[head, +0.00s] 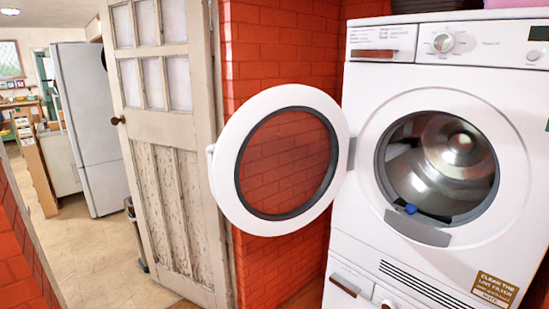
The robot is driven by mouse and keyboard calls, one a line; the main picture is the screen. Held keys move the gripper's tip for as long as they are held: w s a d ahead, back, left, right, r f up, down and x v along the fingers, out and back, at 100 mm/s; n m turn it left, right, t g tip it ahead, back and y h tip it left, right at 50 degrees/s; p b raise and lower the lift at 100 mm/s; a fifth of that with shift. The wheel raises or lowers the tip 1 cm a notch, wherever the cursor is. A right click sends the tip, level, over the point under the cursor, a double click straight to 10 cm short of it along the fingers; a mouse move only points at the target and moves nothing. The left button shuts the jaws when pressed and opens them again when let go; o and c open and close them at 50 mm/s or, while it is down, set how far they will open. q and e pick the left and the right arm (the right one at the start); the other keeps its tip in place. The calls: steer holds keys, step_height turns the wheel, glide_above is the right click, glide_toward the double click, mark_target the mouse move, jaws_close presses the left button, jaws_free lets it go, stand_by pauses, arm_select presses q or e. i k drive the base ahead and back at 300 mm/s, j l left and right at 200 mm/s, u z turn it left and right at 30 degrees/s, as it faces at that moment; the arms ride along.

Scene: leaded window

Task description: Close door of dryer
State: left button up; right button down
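The white dryer (350,210) stands at the right in the head view, facing me at a slant. Its round door (228,170) is wide open and swung out to the left, with a white ring, a dark inner rim and a clear window. The door joins the dryer on the left side of the opening, and a small handle (211,158) shows on its free left edge. The metal drum (440,165) is visible through the opening, with dark and light items and a small blue thing at its bottom. Neither of my grippers is in view.
A red brick wall (262,60) is behind the dryer door. A worn panelled room door (165,150) stands ajar left of it. A tall fridge (90,125) stands in the room beyond. Tiled floor (95,255) is open at the left. Another red brick wall (18,250) edges the lower left.

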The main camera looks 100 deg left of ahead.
mark_target(224, 166)
steer(key=j+u, duration=0.2)
steer(key=u, duration=1.15)
